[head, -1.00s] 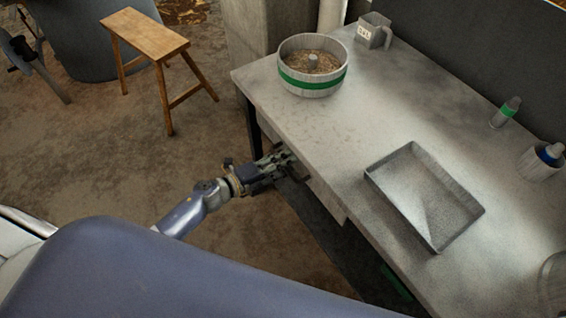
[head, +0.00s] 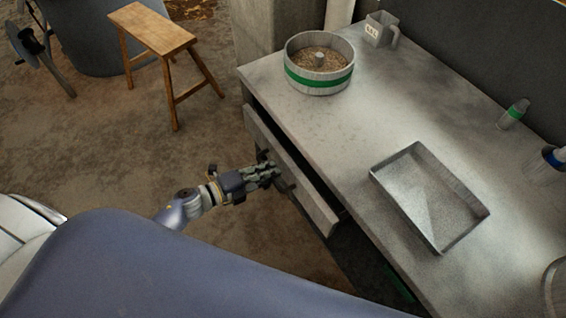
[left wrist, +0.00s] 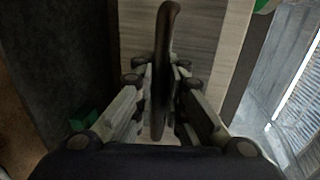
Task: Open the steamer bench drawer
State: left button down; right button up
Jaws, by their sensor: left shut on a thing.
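The steamer bench (head: 330,155) has a grey top and runs from the upper middle to the lower right of the head view. Its drawer (head: 313,203) stands partly out, with a dark gap between its front and the bench edge. My left gripper (head: 275,172) is at the drawer front. In the left wrist view my left gripper (left wrist: 160,100) is shut on the dark curved drawer handle (left wrist: 165,35), which passes between its fingers. The drawer's inside is mostly hidden. My right gripper is not in view.
On the bench top are a round steamer with grain and a green band (head: 318,80), a metal jug (head: 380,30), a shallow tray (head: 377,180), and bottles (head: 513,115). A wooden stool (head: 155,32) stands on the floor at upper left. Floor between stool and bench is clear.

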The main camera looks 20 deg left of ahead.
pick_arm(q)
jog(key=f+v, duration=0.2)
jog(key=v, duration=0.8)
jog(key=f+v, duration=0.2)
jog(key=v, duration=0.9)
jog(key=shift+s+a+f, duration=0.15)
jog(key=shift+s+a, duration=0.15)
jog(key=shift+s, duration=0.05)
jog(key=c, duration=1.7)
grip_release()
jog(key=shift+o, duration=0.2)
jog(key=v, duration=1.2)
jog(key=shift+f, duration=0.1)
